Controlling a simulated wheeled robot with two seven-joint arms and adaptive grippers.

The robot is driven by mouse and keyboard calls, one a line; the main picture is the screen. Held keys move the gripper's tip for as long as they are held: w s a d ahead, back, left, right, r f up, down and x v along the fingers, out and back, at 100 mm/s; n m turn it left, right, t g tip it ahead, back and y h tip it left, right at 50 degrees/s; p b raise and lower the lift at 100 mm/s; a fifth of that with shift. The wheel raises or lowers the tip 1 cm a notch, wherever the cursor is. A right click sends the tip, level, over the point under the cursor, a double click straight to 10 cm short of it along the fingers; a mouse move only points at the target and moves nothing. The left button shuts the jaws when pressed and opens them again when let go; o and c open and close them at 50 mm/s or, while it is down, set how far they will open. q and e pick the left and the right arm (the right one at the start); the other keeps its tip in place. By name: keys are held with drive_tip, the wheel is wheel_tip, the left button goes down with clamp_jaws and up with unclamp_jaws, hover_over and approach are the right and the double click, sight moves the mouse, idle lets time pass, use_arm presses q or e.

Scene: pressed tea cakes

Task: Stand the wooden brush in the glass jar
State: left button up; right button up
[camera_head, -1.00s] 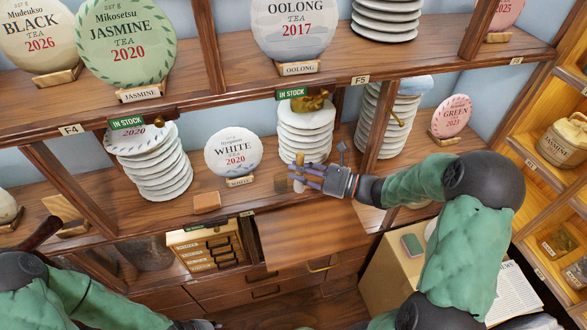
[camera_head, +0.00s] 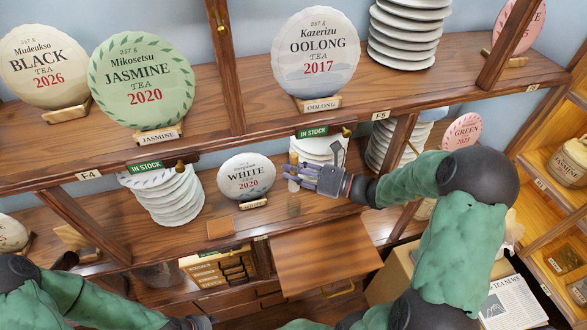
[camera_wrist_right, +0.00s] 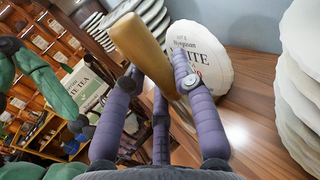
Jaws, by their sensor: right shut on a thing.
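My right gripper (camera_head: 296,175) has its purple fingers shut on the wooden brush (camera_head: 293,158). In the right wrist view the brush's tan handle (camera_wrist_right: 138,42) sticks up at a tilt between the fingers; its lower end is mostly hidden. The small glass jar (camera_head: 294,205) stands on the middle shelf near the front edge, right of the White tea cake. In the head view the brush and fingers appear just above the jar, apart from it. I cannot make out the jar in the wrist view.
The White tea cake (camera_head: 246,177) stands on a holder left of the gripper. Stacked cakes (camera_head: 318,150) are close behind the hand, and another stack (camera_head: 168,194) is further left. A brown block (camera_head: 221,227) lies at the shelf front. The upper shelf edge (camera_head: 250,141) overhangs.

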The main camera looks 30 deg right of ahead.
drive_tip(key=shift+f+b, duration=1.95)
drive_tip(key=shift+f, duration=0.5)
drive_tip(key=shift+f+b, duration=1.7)
drive_tip(key=shift+f, duration=0.95)
drive_tip(key=o, duration=1)
drive_tip(key=shift+o, duration=0.2)
drive_tip(key=shift+s+d, duration=0.1)
drive_tip(key=v, duration=1.1)
drive_tip(key=shift+s+d, duration=0.25)
drive_tip(key=shift+s, duration=0.05)
drive_tip(key=shift+r, duration=0.1)
